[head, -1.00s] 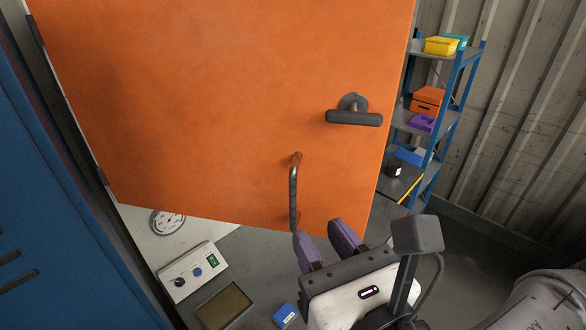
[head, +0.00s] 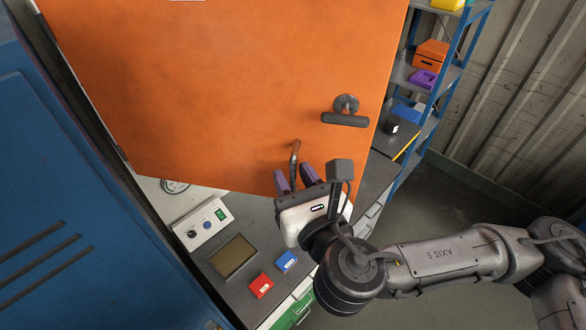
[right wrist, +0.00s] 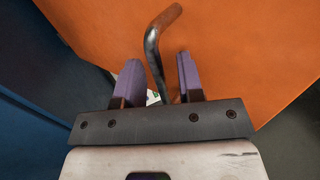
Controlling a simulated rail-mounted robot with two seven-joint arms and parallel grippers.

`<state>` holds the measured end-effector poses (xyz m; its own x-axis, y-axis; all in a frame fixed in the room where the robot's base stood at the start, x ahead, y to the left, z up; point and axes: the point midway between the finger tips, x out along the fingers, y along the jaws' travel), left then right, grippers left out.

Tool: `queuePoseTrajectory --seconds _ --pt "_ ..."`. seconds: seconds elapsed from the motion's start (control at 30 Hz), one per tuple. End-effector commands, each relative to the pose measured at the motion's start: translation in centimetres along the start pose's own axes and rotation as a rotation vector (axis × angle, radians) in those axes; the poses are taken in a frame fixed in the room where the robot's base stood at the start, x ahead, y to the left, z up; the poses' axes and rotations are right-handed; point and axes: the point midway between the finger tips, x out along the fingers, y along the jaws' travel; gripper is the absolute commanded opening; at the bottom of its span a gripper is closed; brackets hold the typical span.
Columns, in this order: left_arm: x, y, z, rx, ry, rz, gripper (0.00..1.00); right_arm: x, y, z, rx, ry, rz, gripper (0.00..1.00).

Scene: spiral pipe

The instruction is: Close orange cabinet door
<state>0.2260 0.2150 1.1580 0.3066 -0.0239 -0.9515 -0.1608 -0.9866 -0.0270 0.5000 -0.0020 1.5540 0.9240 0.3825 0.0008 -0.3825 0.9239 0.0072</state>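The orange cabinet door (head: 220,90) stands open and fills the upper middle of the head view. It has a dark lever handle (head: 345,119) near its right edge and a curved grab handle (head: 295,153) lower down. My right gripper (head: 296,178) is at the lower edge of the door by the grab handle. In the right wrist view the grab handle (right wrist: 155,48) runs down between the two purple fingers of the right gripper (right wrist: 158,72). The fingers are apart, with gaps on both sides of the handle. My left gripper is not in view.
A blue cabinet (head: 60,190) stands at the left. Below the door is a bench with a control box (head: 203,224), a red box (head: 260,286) and a blue box (head: 286,262). A blue shelf rack (head: 428,128) stands right of the door, near the corrugated wall.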

Motion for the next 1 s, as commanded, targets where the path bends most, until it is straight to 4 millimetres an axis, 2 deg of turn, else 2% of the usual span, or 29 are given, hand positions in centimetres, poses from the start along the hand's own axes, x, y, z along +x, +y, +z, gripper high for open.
queuePoseTrajectory --seconds 0.43,0.8,1.0 --pt "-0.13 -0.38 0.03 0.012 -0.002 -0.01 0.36 0.55 0.02 -0.04 0.0 0.001 0.0 0.34" --pt "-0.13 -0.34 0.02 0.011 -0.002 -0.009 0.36 0.54 0.01 -0.02 0.0 0.001 0.0 0.0" --pt "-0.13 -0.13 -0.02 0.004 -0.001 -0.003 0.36 0.53 0.01 -0.01 0.0 0.001 0.0 0.0"
